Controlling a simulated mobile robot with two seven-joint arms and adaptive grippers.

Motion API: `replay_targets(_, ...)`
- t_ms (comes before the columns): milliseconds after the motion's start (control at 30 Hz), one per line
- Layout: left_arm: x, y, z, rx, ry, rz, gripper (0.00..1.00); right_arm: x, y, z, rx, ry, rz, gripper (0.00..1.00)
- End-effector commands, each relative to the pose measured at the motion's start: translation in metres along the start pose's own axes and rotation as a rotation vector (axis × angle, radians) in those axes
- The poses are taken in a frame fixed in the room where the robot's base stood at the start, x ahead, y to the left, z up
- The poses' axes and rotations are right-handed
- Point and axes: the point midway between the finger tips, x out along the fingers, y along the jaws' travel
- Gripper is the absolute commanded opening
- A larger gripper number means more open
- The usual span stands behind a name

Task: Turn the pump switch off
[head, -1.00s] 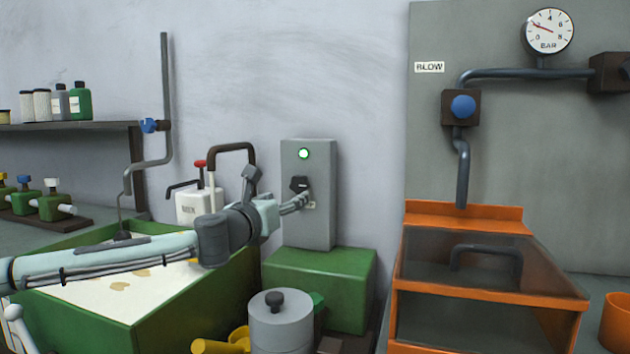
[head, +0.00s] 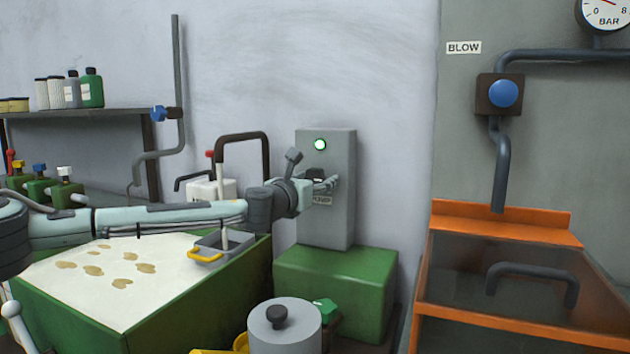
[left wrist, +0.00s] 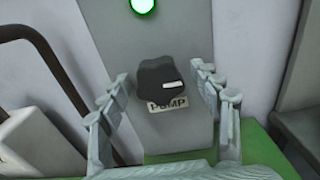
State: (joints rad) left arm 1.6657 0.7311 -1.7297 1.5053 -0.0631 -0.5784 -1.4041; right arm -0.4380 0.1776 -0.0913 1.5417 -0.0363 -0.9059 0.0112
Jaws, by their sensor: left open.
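The pump switch is a black knob (left wrist: 157,78) with a white mark, on the front of a grey box (head: 345,215). In the left wrist view the mark sits at the knob's right side, slightly tilted. A "PUMP" label (left wrist: 167,104) is below the knob, and a lit green lamp (head: 320,144) is above it. My left gripper (head: 328,184) is open at the box's front, partly hiding the knob in the head view. In the left wrist view its fingers (left wrist: 160,84) stand either side of the knob; I cannot tell whether they touch it. My right gripper is out of view.
The grey box stands on a green block (head: 335,280). A green tank (head: 185,305) of pale liquid lies below my left arm. A dark bent pipe (head: 243,138) rises left of the box. A grey lidded pot (head: 285,335) is in front; an orange cabinet (head: 500,225) is right.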

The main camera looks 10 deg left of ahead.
Motion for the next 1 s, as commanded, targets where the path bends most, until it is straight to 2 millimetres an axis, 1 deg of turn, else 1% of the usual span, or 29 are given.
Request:
replay_targets(233, 0.0013, 0.0002, -0.0004, 0.000, 0.000, 0.000, 0.64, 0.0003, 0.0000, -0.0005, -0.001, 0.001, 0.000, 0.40)
replay_targets(267, 0.0013, 0.0002, -0.0004, 0.000, 0.000, 0.000, 0.61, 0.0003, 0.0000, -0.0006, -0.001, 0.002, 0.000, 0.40)
replay_targets(600, 0.0011, 0.0003, -0.0005, 0.000, 0.001, 0.001, 0.19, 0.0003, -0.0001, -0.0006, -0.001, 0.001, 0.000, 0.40)
replay_targets(667, 0.0011, 0.0003, -0.0005, 0.000, 0.001, 0.001, 0.13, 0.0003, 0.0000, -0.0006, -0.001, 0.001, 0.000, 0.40)
replay_targets(867, 0.0011, 0.0003, -0.0012, -0.015, 0.001, 0.001, 0.13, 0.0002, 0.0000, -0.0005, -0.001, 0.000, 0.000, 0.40)
replay_targets(1000, 0.0011, 0.0001, -0.0012, -0.060, 0.001, 0.001, 0.13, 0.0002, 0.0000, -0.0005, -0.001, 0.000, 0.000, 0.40)
